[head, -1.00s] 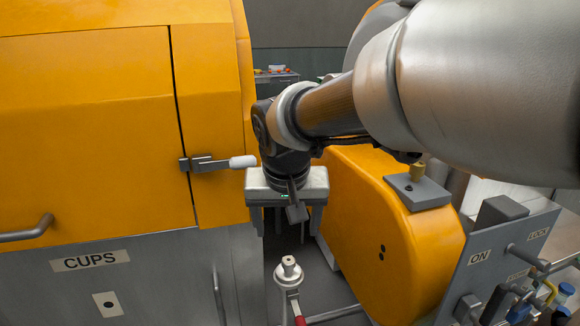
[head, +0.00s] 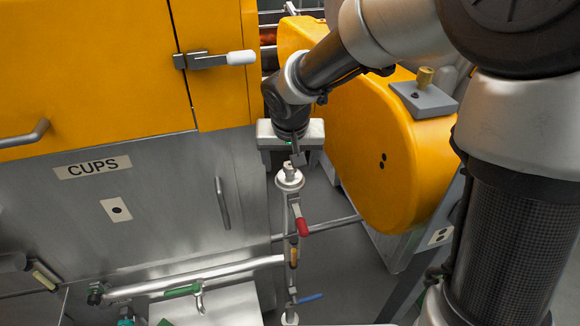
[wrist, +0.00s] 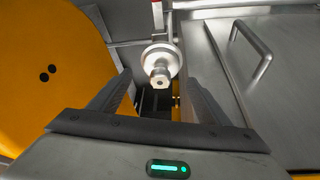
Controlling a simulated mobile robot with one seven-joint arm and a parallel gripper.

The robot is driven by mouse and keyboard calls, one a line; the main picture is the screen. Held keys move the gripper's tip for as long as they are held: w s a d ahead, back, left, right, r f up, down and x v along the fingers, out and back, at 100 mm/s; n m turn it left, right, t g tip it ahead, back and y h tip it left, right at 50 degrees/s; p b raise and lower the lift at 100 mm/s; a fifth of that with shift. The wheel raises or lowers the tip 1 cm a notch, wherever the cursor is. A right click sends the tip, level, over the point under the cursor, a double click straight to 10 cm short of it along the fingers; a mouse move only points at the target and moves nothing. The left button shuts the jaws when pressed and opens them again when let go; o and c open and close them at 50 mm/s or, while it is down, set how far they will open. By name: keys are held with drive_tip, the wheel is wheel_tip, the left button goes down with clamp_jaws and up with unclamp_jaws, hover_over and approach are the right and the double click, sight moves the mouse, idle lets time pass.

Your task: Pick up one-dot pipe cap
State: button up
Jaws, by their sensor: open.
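A pale metal pipe cap (head: 289,180) with a round flange and a small knob sits on top of an upright pipe. A small dark mark shows on the knob, but I cannot clearly read it as one dot. In the wrist view the cap (wrist: 160,60) shows between and beyond the fingers. My gripper (head: 291,158) is open and empty, pointing down, just behind and above the cap in the head view. In the wrist view its fingers (wrist: 157,85) stand apart with the knob in line with the gap. I cannot tell the exact distance.
A red-handled valve (head: 301,226) is on the pipe below the cap. The orange two-dot housing (head: 365,150) stands close on the right. The steel CUPS panel (head: 165,200) with its vertical handle (head: 221,203) is on the left. A horizontal pipe (head: 190,276) crosses below.

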drive_tip(key=shift+x, duration=1.2)
drive_tip(key=c, duration=1.2)
drive_tip(key=shift+r, duration=0.15)
